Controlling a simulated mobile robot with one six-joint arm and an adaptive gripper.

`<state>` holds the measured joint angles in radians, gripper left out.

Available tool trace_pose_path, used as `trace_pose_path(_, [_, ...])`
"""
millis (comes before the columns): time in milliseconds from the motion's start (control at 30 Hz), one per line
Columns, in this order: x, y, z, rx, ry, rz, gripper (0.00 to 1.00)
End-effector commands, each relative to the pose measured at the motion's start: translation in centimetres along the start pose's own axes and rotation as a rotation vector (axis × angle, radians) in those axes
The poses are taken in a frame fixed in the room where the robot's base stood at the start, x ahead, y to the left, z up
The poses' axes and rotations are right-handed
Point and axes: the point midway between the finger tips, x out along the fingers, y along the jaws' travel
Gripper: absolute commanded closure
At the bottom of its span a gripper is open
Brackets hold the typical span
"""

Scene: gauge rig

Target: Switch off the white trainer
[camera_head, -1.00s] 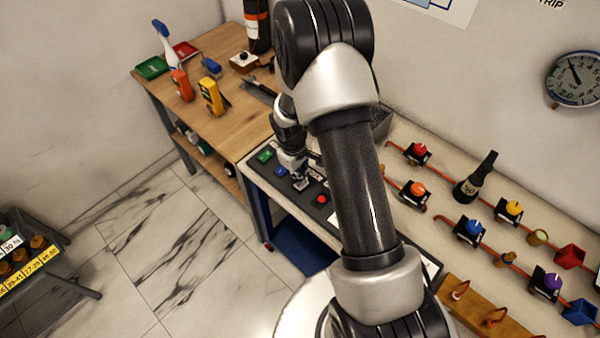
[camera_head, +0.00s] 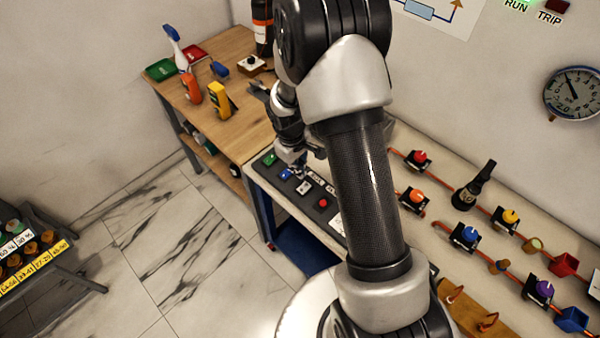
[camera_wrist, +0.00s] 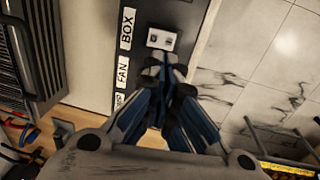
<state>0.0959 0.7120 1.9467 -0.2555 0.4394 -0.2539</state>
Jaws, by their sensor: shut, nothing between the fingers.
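A white block with two dark marks sits on the dark switch panel beside the label BOX in the wrist view (camera_wrist: 162,39); I take it as the white trainer. In the head view the white block (camera_head: 304,188) lies between the blue switch (camera_head: 287,174) and the red button (camera_head: 323,202). My gripper (camera_wrist: 166,62) is shut and empty, its tips just short of the white block in the wrist view. I cannot tell the white block's on or off position.
A green switch (camera_head: 270,159) is at the panel's left end. Red, orange, blue, yellow and purple valves stand on the bench to the right. A green RUN sign (camera_head: 516,5) glows beside a dark TRIP lamp, above a round gauge (camera_head: 573,94).

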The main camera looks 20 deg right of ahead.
Motion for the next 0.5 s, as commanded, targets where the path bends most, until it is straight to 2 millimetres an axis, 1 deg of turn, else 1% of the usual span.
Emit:
trace_pose_path(33, [-1.5, 0.0, -0.1, -0.002, 0.003, 0.001, 1.00])
trace_pose_path(100, [-2.9, 0.0, -0.1, -0.001, 0.003, 0.001, 1.00])
trace_pose_path(200, [-4.5, 0.0, 0.0, -0.001, 0.002, 0.001, 1.00])
trace_pose_path(333, [-5.8, -0.1, 0.0, -0.002, 0.000, 0.000, 1.00])
trace_pose_path(500, [-6.3, -0.1, 0.1, -0.002, -0.002, -0.001, 1.00])
